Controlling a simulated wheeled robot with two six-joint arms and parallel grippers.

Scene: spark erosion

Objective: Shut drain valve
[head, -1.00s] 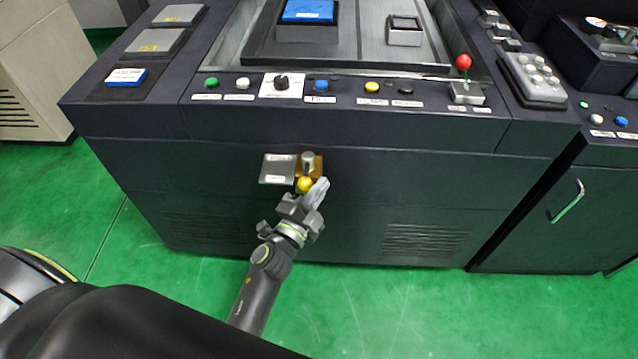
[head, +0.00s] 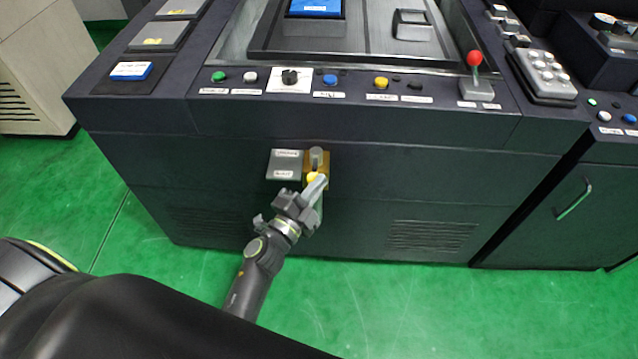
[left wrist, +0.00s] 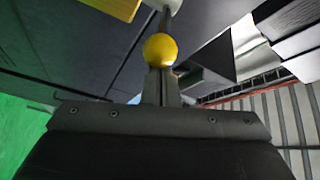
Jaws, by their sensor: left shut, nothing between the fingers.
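The drain valve (head: 316,154) sits on a brass-coloured plate on the dark front panel of the machine. Its lever hangs downward and ends in a yellow ball knob (head: 312,177). In the left wrist view the yellow ball (left wrist: 160,48) is just beyond the fingertips, with the grey lever rod behind it. My left gripper (head: 318,184) is shut and empty, its fingertips at the lower right of the ball. It also shows in the left wrist view (left wrist: 161,80). I cannot tell whether the fingertips touch the ball. My right gripper is not in view.
A grey label plate (head: 284,164) is left of the valve. Above is the control ledge with several buttons and a red-topped lever (head: 475,65). A vent grille (head: 432,236) is at the lower right. The green floor (head: 400,310) in front is clear.

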